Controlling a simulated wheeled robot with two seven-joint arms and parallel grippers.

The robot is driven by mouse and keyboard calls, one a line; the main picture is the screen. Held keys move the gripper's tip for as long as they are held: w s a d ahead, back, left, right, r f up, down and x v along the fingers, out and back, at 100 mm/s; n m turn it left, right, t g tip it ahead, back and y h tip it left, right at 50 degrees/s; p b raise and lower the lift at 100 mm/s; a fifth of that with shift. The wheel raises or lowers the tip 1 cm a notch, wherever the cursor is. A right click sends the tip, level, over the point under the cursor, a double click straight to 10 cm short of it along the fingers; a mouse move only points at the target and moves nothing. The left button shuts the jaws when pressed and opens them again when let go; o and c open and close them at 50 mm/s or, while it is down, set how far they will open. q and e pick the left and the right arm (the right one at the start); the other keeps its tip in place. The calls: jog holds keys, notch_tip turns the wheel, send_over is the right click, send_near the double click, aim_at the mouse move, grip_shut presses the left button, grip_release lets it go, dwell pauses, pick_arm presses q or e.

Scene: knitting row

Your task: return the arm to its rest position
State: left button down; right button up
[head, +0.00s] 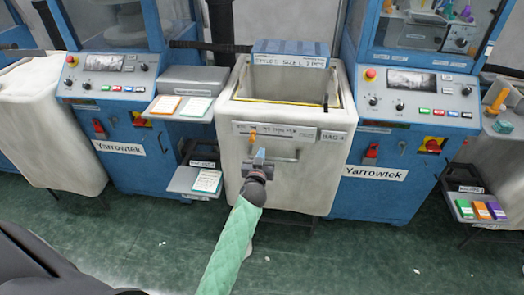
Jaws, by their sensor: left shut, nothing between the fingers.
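My left gripper (259,156) is shut and empty. It shows in front of the front wall of the white bin (225,150), just below the bin's label strip. Whether it touches the wall I cannot tell. Its arm, in a green quilted sleeve (232,245), reaches up from the bottom edge of the head view. A small orange piece (252,134) shows on the label strip just above the fingertips. My right gripper is not in view.
Blue Yarrowtek machines (120,130) (410,140) flank the bin. A blue labelled box (290,53) sits at the bin's back rim. Shelves with cards (180,106) (207,181) stand left of it. Coloured blocks (481,210) lie on a shelf at right. Green floor (360,250) is open in front.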

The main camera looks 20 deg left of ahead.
pick_arm(q)
jog(key=shift+s, duration=0.25)
dwell(0.4)
jog(key=s+d+f+m+g+h, duration=0.1)
jog(key=s+d+f+g, duration=0.2)
jog(key=f, duration=0.4)
jog(key=s+d+f+m+g+h, duration=0.1)
jog(key=s+f+m+g, duration=0.1)
jog(key=s+f+g, duration=0.3)
jog(key=s+d+f+g+h, duration=0.1)
jog(key=s+d+f+g, duration=0.1)
jog(key=s+f, duration=0.5)
jog(key=s+d+f+m+g+h, duration=0.1)
jog(key=s+d+f+g, duration=0.2)
jog(key=s, duration=1.2)
jog(key=s+d+f+m+g+h, duration=0.1)
jog(key=s+d+f+g+h, duration=0.1)
jog(key=s+d+f, duration=0.4)
jog(key=s+f+g, duration=0.1)
jog(key=s+f, duration=0.4)
jog(key=s, duration=0.1)
jog(key=shift+f, duration=0.15)
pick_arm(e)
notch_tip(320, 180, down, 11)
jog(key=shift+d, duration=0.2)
pick_arm(q)
jog(key=shift+s, duration=0.1)
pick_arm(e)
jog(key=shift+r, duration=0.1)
